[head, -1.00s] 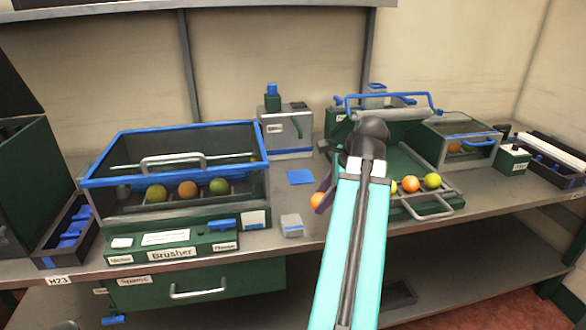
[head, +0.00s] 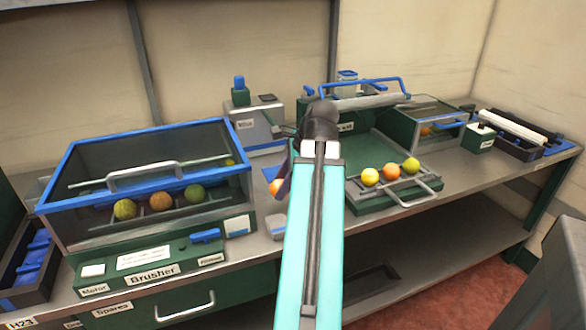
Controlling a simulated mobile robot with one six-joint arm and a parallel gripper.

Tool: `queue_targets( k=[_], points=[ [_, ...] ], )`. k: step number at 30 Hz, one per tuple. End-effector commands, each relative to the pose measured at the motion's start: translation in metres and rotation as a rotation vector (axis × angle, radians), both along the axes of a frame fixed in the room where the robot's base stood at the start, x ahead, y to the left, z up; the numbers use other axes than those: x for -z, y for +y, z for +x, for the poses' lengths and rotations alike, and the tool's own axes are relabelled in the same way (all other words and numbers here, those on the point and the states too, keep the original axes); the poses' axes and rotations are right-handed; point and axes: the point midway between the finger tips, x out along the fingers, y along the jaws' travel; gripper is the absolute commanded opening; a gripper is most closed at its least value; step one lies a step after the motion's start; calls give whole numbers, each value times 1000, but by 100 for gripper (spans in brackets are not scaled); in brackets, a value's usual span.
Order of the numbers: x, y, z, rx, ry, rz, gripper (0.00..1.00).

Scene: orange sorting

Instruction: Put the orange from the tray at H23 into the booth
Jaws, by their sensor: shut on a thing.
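My gripper (head: 284,178) is mostly hidden behind my own forearm; only a dark finger shows at its left side. It is shut on an orange (head: 276,187), of which a small part shows left of the arm, in front of the bench's middle. The H23 label (head: 20,323) is on the bench edge at the lower left. Above it is a dark tray (head: 40,291) with blue pieces in it; I see no orange there. I cannot tell which unit is the booth.
The Brusher (head: 150,272), with a blue-rimmed clear cover and several fruits inside, stands at the left. A green unit with a sloping tray (head: 365,200) holds three fruits right of my arm. A clear-sided box (head: 440,112) stands behind it. A grey surface (head: 560,250) is at the lower right.

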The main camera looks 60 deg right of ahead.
Motion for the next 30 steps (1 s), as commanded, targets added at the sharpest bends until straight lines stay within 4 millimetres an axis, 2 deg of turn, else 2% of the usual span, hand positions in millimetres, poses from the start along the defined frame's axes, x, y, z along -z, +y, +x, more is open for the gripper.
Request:
queue_targets(
  k=[30],
  points=[
    [-4,-14,9,-7,-4,4,18]
  ],
)
